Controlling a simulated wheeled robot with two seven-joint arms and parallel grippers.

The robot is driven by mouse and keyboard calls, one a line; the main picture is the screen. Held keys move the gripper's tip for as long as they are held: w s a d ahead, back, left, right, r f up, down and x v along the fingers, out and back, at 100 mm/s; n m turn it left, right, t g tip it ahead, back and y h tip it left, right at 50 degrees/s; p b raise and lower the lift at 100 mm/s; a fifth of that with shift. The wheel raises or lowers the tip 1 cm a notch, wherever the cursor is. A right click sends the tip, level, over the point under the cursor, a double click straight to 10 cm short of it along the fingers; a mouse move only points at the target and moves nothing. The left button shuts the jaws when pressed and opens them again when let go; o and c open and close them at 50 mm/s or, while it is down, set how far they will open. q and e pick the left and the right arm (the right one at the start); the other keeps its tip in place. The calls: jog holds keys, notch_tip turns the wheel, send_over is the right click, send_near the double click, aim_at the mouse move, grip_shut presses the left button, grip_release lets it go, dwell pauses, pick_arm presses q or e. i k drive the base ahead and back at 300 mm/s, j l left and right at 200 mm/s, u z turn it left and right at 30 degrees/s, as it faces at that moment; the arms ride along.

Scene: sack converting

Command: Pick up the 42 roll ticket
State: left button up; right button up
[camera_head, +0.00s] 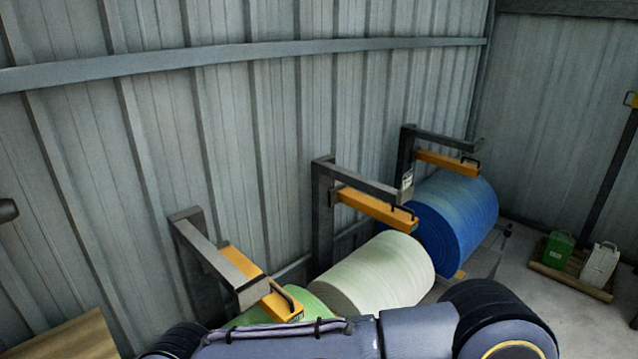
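A small white label with dark marks (407,179) is on the upright of the farthest wall bracket, beside the blue roll. It may be a roll ticket, but it is too small to read a number. No other ticket is clear to me. One of my arms crosses the bottom of the view in front of the rolls, and its gripper is out of the picture. Neither gripper shows.
Blue (455,222), cream (375,275) and green (318,301) rolls lie along the corrugated wall under brackets with orange bars (378,208). My arm partly hides the green one. Green (558,247) and white (600,264) containers stand on a pallet at right.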

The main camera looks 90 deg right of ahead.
aim_at(408, 177)
jog(key=k+z, duration=0.15)
jog(key=z, duration=3.2)
jog(key=u, duration=1.2)
jog(key=i+l+u, duration=0.1)
jog(key=l+u, duration=1.3)
jog(key=k+l+u, duration=0.15)
jog(key=l+u, duration=0.3)
